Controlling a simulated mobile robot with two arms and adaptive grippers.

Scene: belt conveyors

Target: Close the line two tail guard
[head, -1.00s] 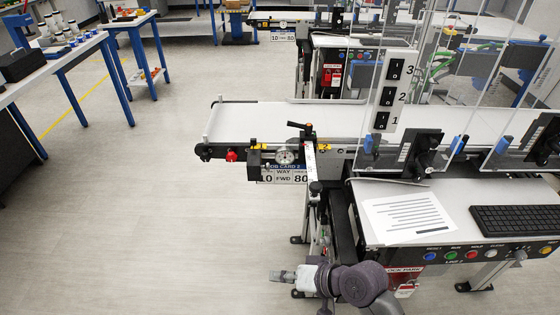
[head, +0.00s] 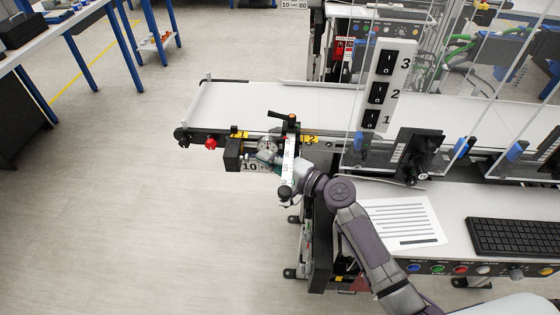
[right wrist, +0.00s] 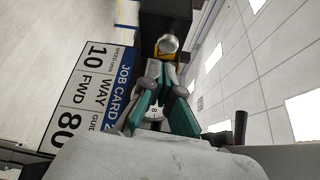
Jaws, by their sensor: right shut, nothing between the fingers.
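The line two conveyor (head: 250,98) has a white belt, and its tail end with a dark roller is at the left in the head view. I cannot clearly tell which part is the tail guard. A black block (head: 233,155) is on the conveyor's near side by the tail. It also shows in the right wrist view (right wrist: 165,18), with a round metal knob (right wrist: 168,43) on its near side. My right gripper (head: 256,157) is at the conveyor's side by the block, shut and empty; its teal fingers (right wrist: 160,75) point toward the knob. Contact is unclear. My left gripper is out of view.
A round dial (head: 267,143) and a black handle with an orange tip (head: 287,117) are close to my right gripper. A red button (head: 211,142) is left of the block. The job card (right wrist: 92,90) hangs below. Floor at left is free.

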